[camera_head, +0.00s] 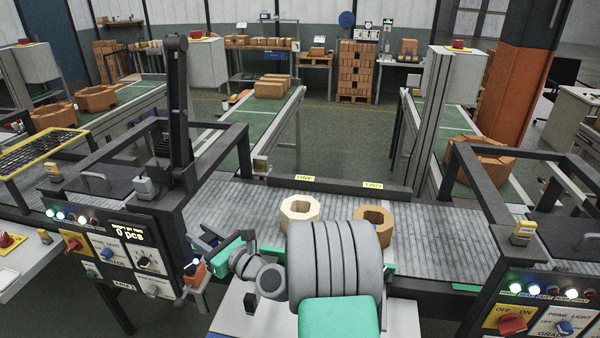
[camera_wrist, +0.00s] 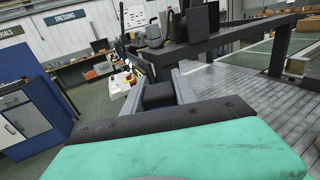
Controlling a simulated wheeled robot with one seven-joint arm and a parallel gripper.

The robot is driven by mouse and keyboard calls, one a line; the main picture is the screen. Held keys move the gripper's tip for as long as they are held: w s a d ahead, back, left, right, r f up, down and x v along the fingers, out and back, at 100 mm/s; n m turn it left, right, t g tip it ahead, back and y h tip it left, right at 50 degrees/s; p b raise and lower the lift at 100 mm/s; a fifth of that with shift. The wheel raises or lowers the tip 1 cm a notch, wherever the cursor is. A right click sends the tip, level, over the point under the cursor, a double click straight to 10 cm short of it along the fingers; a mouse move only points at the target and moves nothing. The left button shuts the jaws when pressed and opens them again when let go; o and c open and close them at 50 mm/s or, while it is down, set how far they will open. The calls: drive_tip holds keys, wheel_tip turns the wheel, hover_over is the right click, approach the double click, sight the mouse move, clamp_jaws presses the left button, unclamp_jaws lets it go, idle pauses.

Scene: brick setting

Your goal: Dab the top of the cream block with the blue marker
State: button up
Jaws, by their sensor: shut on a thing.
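The cream block (camera_head: 287,216), a pale eight-sided ring with a hole, lies flat on the grey roller conveyor (camera_head: 235,205) below the label ONE. My gripper (camera_head: 203,248) is left of it, low beside the control panel and close to an orange holder (camera_head: 196,274). My gripper is shut on the blue marker, which is mostly hidden; only small dark blue parts show at the jaws. In the wrist view my gripper (camera_wrist: 158,82) shows dark jaws beyond the green wrist shell, and the marker cannot be made out clearly.
A brown ring block (camera_head: 374,215) sits right of the cream block under label TWO, partly hidden by my arm. A dark frame and post (camera_head: 178,110) rise at the left. A rail (camera_head: 340,187) runs behind the blocks. Free rollers lie at the right.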

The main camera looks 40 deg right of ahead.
drive_tip(key=w+d+m+h, duration=0.2)
drive_tip(key=w+d+h, duration=0.1)
drive_tip(key=d, duration=1.5)
drive_tip(key=w+d+m+h, duration=0.2)
drive_tip(key=w+d+h, duration=0.15)
drive_tip(key=d, duration=1.45)
wheel_tip(320, 180, down, 6)
drive_tip(key=b, duration=0.3)
drive_tip(key=shift+a+t+y+b, duration=0.3)
drive_tip(key=shift+a+y+b, duration=0.05)
drive_tip(key=shift+y, duration=0.1)
drive_tip(key=shift+f+b, duration=0.4)
drive_tip(key=shift+f, duration=0.3)
wheel_tip(320, 180, up, 7)
drive_tip(key=p, duration=0.5)
drive_tip(key=shift+w+r, duration=0.1)
